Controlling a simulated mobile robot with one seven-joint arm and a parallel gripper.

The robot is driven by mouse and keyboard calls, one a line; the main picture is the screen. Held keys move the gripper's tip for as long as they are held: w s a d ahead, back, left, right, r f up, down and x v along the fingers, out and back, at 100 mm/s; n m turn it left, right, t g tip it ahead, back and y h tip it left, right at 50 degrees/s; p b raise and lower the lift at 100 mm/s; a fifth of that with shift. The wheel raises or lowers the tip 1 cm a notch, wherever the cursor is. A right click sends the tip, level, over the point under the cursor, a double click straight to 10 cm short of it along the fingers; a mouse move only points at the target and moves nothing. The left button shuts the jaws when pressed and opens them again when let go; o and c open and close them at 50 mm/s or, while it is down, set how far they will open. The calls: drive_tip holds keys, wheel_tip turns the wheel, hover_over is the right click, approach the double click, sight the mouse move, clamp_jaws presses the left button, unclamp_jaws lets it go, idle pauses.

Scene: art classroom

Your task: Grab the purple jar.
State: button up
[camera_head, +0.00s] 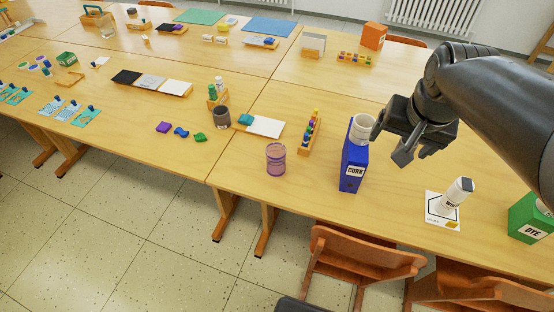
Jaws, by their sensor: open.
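The purple jar (276,159) is a see-through purple cylinder standing upright on the wooden table, near its front edge, left of the blue box. My gripper (388,147) is to the right of the jar and apart from it, over the right part of the table. Its fingers are apart and nothing shows between them. The gripper appears close to the blue box marked CORK (353,170) and the white roll (361,128) at its top; whether it touches them I cannot tell.
A rack of coloured bottles (310,133) stands between jar and blue box. A dark cup (222,118) and a white pad (265,127) lie behind the jar. A white bottle (457,193) and green DYE box (532,217) stand at right. Chairs (363,252) line the front edge.

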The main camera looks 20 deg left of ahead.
drive_tip(key=w+a+f+g, duration=0.2)
drive_tip(key=w+a+f, duration=0.2)
drive_tip(key=w+a, duration=0.45)
drive_tip(key=m+g, duration=0.1)
drive_tip(key=g, duration=0.1)
approach(275, 146)
drive_tip(key=s+f, duration=0.1)
drive_tip(key=s, duration=0.1)
drive_tip(key=shift+h, duration=0.4)
wheel_tip(275, 146, down, 6)
drive_tip(key=shift+s+d, duration=0.15)
drive_tip(key=shift+s+d+f, duration=0.1)
drive_tip(key=shift+f, duration=1.3)
drive_tip(key=shift+s+d+f, duration=0.1)
drive_tip(key=shift+f, duration=1.35)
drive_tip(key=shift+c, duration=0.5)
drive_tip(key=c, duration=1)
